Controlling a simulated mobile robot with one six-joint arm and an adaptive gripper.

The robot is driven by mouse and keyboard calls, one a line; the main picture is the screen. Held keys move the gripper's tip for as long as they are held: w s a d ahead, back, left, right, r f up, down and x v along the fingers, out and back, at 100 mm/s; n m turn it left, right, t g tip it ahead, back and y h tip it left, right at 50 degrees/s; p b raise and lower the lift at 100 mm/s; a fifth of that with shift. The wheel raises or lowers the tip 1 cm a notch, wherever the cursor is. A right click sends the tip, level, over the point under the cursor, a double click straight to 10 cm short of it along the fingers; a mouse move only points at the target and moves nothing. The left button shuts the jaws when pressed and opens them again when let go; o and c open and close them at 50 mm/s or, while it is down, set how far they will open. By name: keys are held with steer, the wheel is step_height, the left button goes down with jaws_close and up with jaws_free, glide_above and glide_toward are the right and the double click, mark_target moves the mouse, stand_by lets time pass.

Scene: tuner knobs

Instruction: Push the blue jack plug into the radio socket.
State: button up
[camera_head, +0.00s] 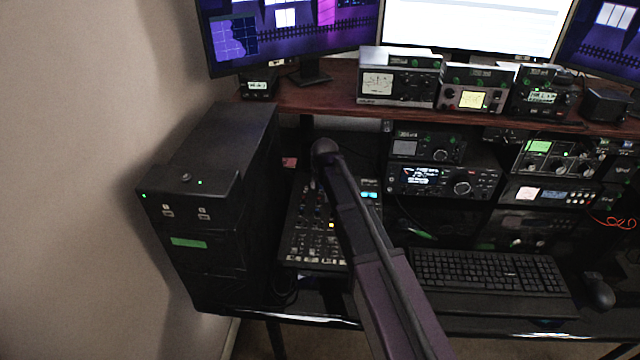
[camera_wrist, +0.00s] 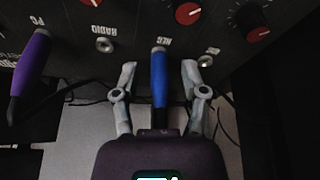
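In the wrist view my gripper (camera_wrist: 159,72) is open, with one grey finger on each side of the blue jack plug (camera_wrist: 159,80). Gaps show between the plug and both fingers. The plug's tip end is at the dark panel (camera_wrist: 225,28) by the label REC and looks seated in that socket. The radio socket (camera_wrist: 104,45), a bare metal ring under the label RADIO, is empty and lies left of the plug. In the head view my arm covers part of the mixer (camera_head: 318,255), and the gripper and blue plug cannot be made out.
A purple plug (camera_wrist: 30,62) stands at the label PC on the left. Another bare socket (camera_wrist: 205,61) lies right of the blue plug, close to the right finger. Red-capped knobs (camera_wrist: 187,13) sit above. A black computer tower (camera_head: 215,215) stands left of the mixer, a keyboard (camera_head: 487,270) right.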

jaws_close()
steer(key=shift+s+r+p, duration=0.15)
steer(key=shift+r+p, duration=1.4)
steer(key=shift+s+r+p, duration=0.15)
steer(key=shift+r+p, duration=1.35)
stand_by(0.4)
steer(key=shift+s+d+r+p, duration=0.15)
steer(key=shift+d+r+p, duration=0.75)
steer(key=shift+d, duration=0.3)
steer(key=shift+s+d+r+p, duration=0.1)
steer(key=shift+d+r+p, duration=0.75)
steer(key=shift+d, duration=0.35)
